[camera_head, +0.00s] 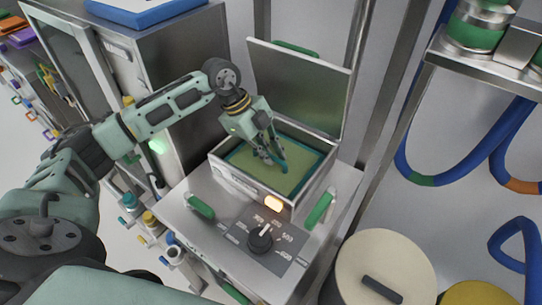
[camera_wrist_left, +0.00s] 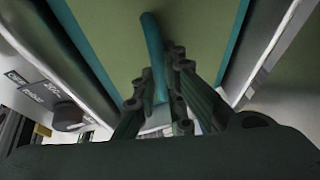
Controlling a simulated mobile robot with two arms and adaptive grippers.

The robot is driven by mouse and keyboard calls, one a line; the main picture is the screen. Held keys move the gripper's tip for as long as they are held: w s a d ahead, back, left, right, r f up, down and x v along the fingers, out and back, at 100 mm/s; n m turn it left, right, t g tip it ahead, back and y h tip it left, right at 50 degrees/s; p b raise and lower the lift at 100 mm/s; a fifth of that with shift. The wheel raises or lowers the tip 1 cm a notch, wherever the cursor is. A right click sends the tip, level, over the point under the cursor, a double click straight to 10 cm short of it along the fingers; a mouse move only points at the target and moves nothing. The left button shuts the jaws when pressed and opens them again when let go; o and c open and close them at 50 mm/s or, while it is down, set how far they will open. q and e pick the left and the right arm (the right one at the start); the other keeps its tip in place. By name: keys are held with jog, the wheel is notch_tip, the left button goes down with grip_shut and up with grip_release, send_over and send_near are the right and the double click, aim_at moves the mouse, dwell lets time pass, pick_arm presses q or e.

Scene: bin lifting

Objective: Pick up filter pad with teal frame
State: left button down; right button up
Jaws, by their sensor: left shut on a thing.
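The filter pad (camera_head: 252,162) is a yellow-green sheet with a teal frame, lying inside an open metal box (camera_head: 265,195) in the head view. A teal strap-like handle stands up from it. My left gripper (camera_head: 268,155) reaches down into the box and is shut on this handle. In the left wrist view the fingers (camera_wrist_left: 165,95) close around the teal handle (camera_wrist_left: 153,50), with the pad (camera_wrist_left: 205,35) behind it. The pad sits within the box walls; whether it touches the bottom cannot be told. My right gripper is not in view.
The box's hinged lid (camera_head: 300,85) stands open behind it. A dial panel (camera_head: 262,240) and green handles (camera_head: 318,211) are in front. A cabinet (camera_head: 165,60) stands left, and a round cream lid (camera_head: 385,265) lies at lower right.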

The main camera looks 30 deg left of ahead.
pick_arm(q)
jog(key=shift+s+r+b, duration=0.15)
jog(key=shift+r+b, duration=0.25)
jog(key=shift+r, duration=0.05)
notch_tip(320, 180, up, 11)
jog(key=b, duration=0.1)
jog(key=s+a+b, duration=0.2)
jog(key=s+b, duration=0.5)
jog(key=s, duration=1.2)
jog(key=shift+s+a+f+b, duration=0.2)
jog(key=shift+a+b, duration=0.15)
jog(key=shift+a, duration=0.05)
